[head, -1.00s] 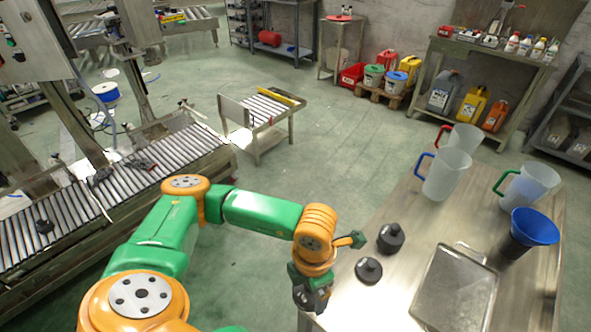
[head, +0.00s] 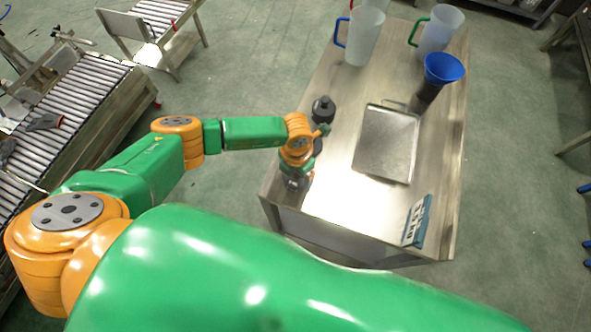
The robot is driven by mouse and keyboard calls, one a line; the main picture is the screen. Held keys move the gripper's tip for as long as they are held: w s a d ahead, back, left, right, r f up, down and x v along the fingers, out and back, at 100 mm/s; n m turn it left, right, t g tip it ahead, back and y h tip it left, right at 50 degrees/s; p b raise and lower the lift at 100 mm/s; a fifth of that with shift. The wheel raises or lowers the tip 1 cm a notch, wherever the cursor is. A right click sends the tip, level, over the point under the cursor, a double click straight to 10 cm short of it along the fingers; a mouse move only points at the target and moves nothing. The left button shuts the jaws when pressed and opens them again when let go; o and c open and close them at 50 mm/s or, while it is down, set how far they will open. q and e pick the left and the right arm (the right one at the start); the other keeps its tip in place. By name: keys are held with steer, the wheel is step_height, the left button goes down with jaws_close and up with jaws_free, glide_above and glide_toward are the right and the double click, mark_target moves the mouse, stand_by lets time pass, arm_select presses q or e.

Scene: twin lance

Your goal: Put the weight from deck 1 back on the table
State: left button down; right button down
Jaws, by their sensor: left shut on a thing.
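My left gripper (head: 297,182) is low over the left edge of the steel table (head: 330,205), pointing down. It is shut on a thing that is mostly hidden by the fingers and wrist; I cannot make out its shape. A black weight (head: 323,110) with a knob on top stands on the table just beyond my left wrist. A dark patch beside the wrist may be a second weight, mostly covered by the arm. Deck 1 cannot be made out in this view. My right gripper is not in view.
A metal tray (head: 386,143) lies mid-table. A blue funnel (head: 443,68) and jugs with blue (head: 364,36) and green (head: 438,32) handles stand behind. A small blue-and-white sign (head: 417,221) is near the front right. A roller conveyor (head: 85,105) is at left. Bare tabletop lies in front of the tray.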

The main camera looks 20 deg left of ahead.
arm_select(q)
jaws_free()
steer(key=shift+s, duration=0.1)
steer(key=shift+r, duration=0.1)
step_height(320, 180, up, 12)
steer(key=shift+b, duration=0.65)
